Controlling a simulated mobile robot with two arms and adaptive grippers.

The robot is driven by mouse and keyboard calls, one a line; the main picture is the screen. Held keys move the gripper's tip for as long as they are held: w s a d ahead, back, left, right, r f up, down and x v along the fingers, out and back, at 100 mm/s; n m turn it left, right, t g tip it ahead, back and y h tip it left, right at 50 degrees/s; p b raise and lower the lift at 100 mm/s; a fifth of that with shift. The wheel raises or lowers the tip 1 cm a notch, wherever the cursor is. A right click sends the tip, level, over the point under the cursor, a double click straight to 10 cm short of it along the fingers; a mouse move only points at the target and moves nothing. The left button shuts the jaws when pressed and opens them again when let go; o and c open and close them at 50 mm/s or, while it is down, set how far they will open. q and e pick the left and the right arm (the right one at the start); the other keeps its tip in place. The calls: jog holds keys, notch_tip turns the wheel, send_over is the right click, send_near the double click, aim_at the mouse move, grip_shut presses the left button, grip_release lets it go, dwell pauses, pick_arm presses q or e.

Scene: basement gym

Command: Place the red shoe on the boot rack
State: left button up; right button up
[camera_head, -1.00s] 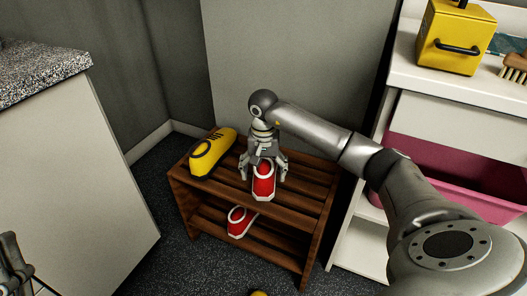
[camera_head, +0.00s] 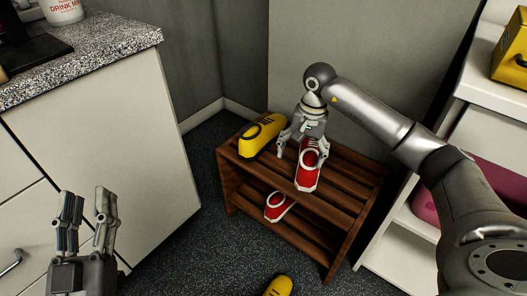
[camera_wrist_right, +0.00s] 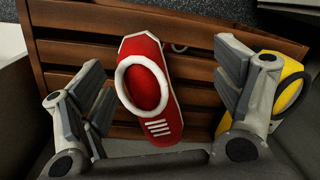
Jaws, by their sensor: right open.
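A red shoe (camera_head: 308,168) with white trim rests on the top shelf of the wooden boot rack (camera_head: 350,180). My right gripper (camera_head: 299,152) is over its far end, fingers spread to either side. In the right wrist view the red shoe (camera_wrist_right: 148,85) lies on the slats between the open fingers (camera_wrist_right: 160,95), with gaps on both sides. A second red shoe (camera_head: 277,207) sits on the lower shelf. My left gripper (camera_head: 88,215) is open and empty at the lower left, by the cabinet front.
A yellow shoe (camera_head: 263,136) stands on the top shelf, left of the red one. Another yellow shoe (camera_head: 279,286) lies on the floor in front. A speckled counter (camera_head: 110,62) is at left, a white shelf unit (camera_head: 410,240) at right.

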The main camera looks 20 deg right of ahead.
jog(key=s+a+r+m+g+y, duration=0.15)
jog(key=s+a+y, duration=0.35)
jog(key=a, duration=0.9)
jog(key=s+a+m+y, duration=0.35)
jog(key=a+y, duration=0.25)
jog(key=a, duration=0.8)
jog(key=s+a+r+m+t+y, duration=0.3)
jog(key=r+m+y, duration=0.3)
jog(key=r+m, duration=0.2)
jog(key=s+a+r+m+t+y, duration=0.25)
jog(key=r+m+y, duration=0.25)
jog(key=r+m, duration=0.35)
jog(key=w+d+r+m+t+h, duration=0.2)
jog(key=d+m+t+h, duration=0.2)
jog(key=m+t, duration=0.65)
jog(key=w+d+r+m+t+h, duration=0.1)
jog(key=d+m+t+h, duration=0.5)
jog(key=m, duration=0.8)
jog(key=d+f+m+h, duration=0.1)
jog(key=m+h, duration=0.1)
jog(key=m, duration=0.3)
jog(key=d+f+m+h, duration=0.1)
jog(key=f+m+h, duration=0.1)
jog(key=m, duration=0.3)
jog(key=d+f+m+h, duration=0.1)
jog(key=m+h, duration=0.2)
jog(key=m, duration=0.2)
jog(key=shift+w+f+t, duration=0.15)
jog(key=shift+f+t, duration=0.15)
jog(key=shift+t, duration=0.05)
